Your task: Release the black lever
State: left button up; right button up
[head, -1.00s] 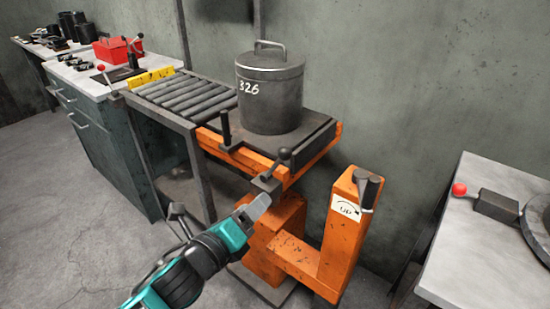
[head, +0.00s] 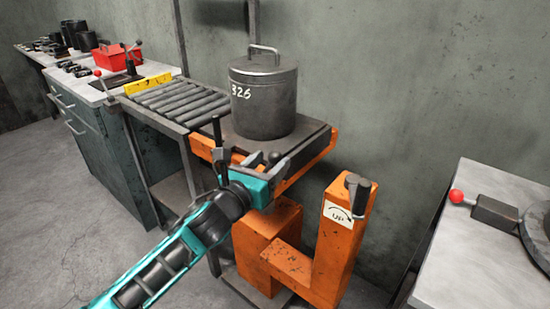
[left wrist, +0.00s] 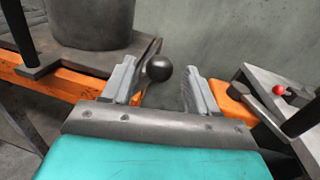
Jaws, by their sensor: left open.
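The black lever with a round knob (head: 275,157) stands on the front edge of the orange lift table (head: 320,157). Its ball also shows in the left wrist view (left wrist: 159,68), between the two fingers and nearer the left one. My left gripper (head: 266,166) is open around the knob, with a gap visible on the right side. The lever's lower part is hidden behind the gripper. A second, upright black handle (head: 217,135) stands to the left on the same edge. My right gripper is not in view.
A grey lidded canister marked 326 (head: 262,100) stands on the lift table. A roller conveyor (head: 175,100) adjoins at left. An orange post (head: 337,240) with an "UP" label and black crank (head: 356,192) rises at right. A worktable (head: 450,260) stands farther right.

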pick_arm(q)
jog(key=shift+x, duration=1.6)
jog(key=shift+c, duration=0.3)
grip_shut()
